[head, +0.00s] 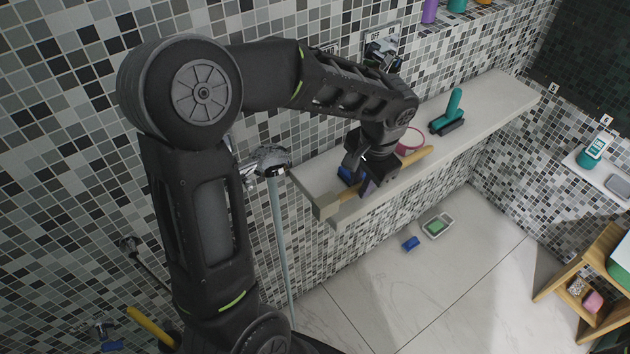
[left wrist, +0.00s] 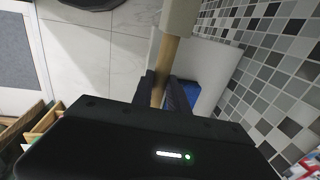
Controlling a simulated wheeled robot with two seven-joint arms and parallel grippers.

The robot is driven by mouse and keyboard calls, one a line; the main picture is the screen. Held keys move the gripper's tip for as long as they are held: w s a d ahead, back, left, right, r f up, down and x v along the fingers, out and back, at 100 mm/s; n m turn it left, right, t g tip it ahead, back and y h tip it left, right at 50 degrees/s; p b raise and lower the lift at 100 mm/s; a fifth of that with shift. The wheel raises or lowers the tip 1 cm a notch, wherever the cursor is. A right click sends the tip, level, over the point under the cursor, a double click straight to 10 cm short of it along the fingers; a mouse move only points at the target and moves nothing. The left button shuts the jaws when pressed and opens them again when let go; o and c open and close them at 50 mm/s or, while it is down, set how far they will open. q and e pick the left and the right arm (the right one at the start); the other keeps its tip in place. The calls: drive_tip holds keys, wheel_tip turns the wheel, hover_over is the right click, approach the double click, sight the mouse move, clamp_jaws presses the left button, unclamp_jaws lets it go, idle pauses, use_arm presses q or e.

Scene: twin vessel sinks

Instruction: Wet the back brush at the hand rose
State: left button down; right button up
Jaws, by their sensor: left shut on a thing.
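The back brush has a pale wooden handle (head: 415,156) and a beige block head (head: 326,206). My left gripper (head: 367,178) is shut on its handle, low over the white ledge, with the head end pointing toward the ledge's near left end. In the left wrist view the handle (left wrist: 167,62) runs up from between the fingers (left wrist: 164,92) to the head (left wrist: 180,16). The chrome hand rose (head: 272,157) appears at the top of a pale upright rail, left of the ledge and apart from the brush. My right gripper is not in view.
The ledge (head: 500,98) holds a teal-handled brush (head: 450,113), a pink ring (head: 409,141) and a blue item (head: 347,175) beside my gripper. A blue item (head: 410,243) and a tray (head: 437,226) lie on the floor. A wooden shelf (head: 590,285) stands right.

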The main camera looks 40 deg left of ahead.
use_arm(q)
drive_tip(key=d+r, duration=0.1)
drive_tip(key=w+d+r+p, duration=0.1)
drive_tip(key=d+r, duration=0.1)
drive_tip(key=d, duration=0.1)
drive_tip(key=shift+w+r+p, duration=0.2)
drive_tip(key=shift+w+p, duration=0.1)
drive_tip(key=shift+p, duration=0.05)
idle(0.8)
